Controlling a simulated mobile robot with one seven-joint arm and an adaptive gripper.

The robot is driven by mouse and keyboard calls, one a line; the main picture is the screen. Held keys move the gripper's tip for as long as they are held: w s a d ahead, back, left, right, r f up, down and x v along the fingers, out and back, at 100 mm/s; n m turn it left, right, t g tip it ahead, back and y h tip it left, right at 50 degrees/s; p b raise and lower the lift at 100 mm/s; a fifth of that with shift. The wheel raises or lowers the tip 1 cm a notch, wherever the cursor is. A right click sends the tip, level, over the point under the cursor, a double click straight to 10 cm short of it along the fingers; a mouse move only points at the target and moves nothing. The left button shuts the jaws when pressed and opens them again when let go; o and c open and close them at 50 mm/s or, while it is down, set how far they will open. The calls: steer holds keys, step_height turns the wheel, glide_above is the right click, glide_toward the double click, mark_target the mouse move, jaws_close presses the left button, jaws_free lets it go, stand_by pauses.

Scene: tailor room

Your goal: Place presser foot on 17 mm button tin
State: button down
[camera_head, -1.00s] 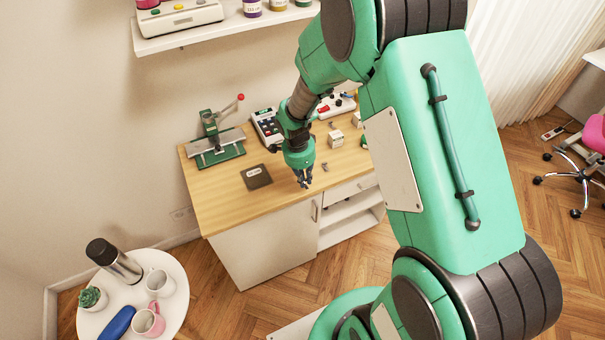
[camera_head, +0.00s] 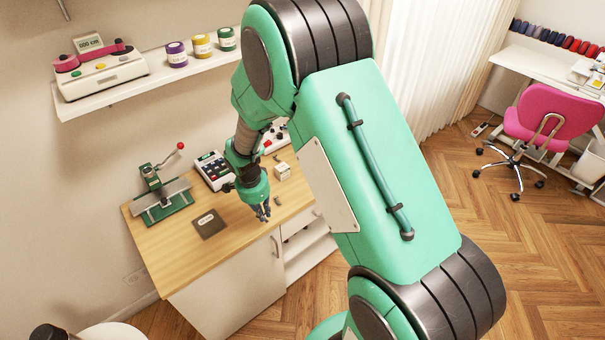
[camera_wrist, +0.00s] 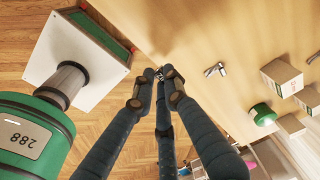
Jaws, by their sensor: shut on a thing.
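My gripper (camera_head: 262,213) hangs over the front part of the wooden table (camera_head: 180,265). In the wrist view my gripper (camera_wrist: 159,80) is shut on a small metal piece, the presser foot (camera_wrist: 159,73), mostly hidden by the fingertips. Another small metal part (camera_wrist: 215,70) lies on the table apart from the fingers. A small green tin (camera_wrist: 262,113) with a pale side is near the boxes. Purple (camera_head: 176,54), yellow (camera_head: 202,46) and green (camera_head: 227,39) tins stand on the wall shelf. I cannot read which tin is 17 mm.
Small boxes (camera_wrist: 281,77) stand on the table. A dark flat square (camera_head: 209,223), a green-based press with a red-knobbed lever (camera_head: 160,195) and a calculator-like device (camera_head: 213,170) lie to the left and behind.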

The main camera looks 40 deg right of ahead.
steer(key=s+d+r+p, duration=0.1)
steer(key=d+r, duration=0.1)
steer(key=d, duration=1)
steer(key=s+d+r+p, duration=0.1)
steer(key=d+r, duration=0.1)
steer(key=d, duration=0.9)
steer(key=shift+s+d, duration=0.2)
steer(key=shift+d, duration=0.15)
steer(key=shift+w, duration=0.1)
steer(key=w+d, duration=0.2)
steer(key=w, duration=0.2)
steer(key=w+d+f+b, duration=0.1)
steer(key=w+d, duration=0.2)
steer(key=w, duration=0.2)
steer(key=w+d+b, duration=0.1)
steer(key=w+d, duration=0.2)
steer(key=w, duration=0.1)
steer(key=shift+w+d+f, duration=0.15)
steer(key=shift+d+f, duration=0.1)
steer(key=shift+f+b, duration=0.45)
steer(key=shift+f, duration=1.3)
steer(key=shift+f, duration=0.15)
